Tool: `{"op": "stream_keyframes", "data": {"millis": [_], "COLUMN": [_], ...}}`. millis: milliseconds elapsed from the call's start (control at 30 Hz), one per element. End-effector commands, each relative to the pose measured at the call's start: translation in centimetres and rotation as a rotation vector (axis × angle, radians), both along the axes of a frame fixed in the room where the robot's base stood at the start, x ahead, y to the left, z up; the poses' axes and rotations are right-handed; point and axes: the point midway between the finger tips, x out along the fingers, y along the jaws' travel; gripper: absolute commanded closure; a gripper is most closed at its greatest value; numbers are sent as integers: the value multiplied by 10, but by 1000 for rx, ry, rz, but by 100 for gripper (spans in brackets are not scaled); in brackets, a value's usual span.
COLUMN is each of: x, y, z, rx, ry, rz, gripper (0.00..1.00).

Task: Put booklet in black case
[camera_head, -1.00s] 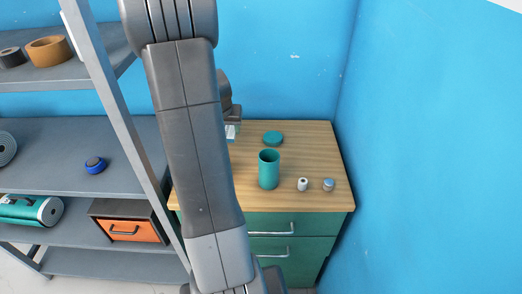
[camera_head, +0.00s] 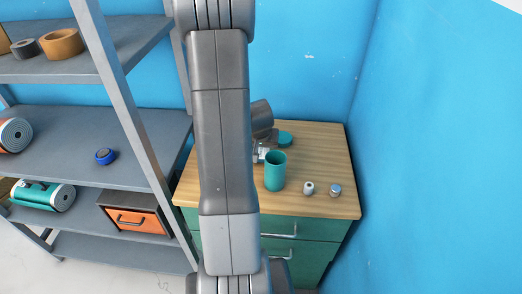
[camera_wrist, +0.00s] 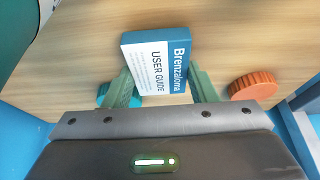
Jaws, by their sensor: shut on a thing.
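The booklet (camera_wrist: 158,58) is a small blue and white block marked "USER GUIDE". My gripper (camera_wrist: 162,88) is shut on it, with one green finger on each side. In the head view my gripper (camera_head: 261,150) is above the wooden cabinet top, just left of and behind an open teal cylinder (camera_head: 275,172). The cylinder stands upright, its mouth facing up. Its dark green side also shows at the top left of the wrist view (camera_wrist: 18,28). I cannot make out a black case in either view.
A teal round lid (camera_head: 286,138) lies behind the cylinder. An orange ribbed cap (camera_wrist: 252,85) shows in the wrist view. Shelving (camera_head: 110,140) stands left, a blue wall (camera_head: 440,150) right. My arm hides part of the cabinet top.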

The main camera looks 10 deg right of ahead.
Motion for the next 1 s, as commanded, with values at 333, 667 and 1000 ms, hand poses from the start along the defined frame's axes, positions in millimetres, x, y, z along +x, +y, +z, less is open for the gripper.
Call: {"op": "stream_keyframes", "data": {"millis": [333,667,1000], "x": [0,0,-1], "y": [0,0,0], "z": [-8,-13,-14], "rx": [1,1,1], "ry": [-1,0,2], "rz": [0,-1,-1], "gripper": [71,26,26]}}
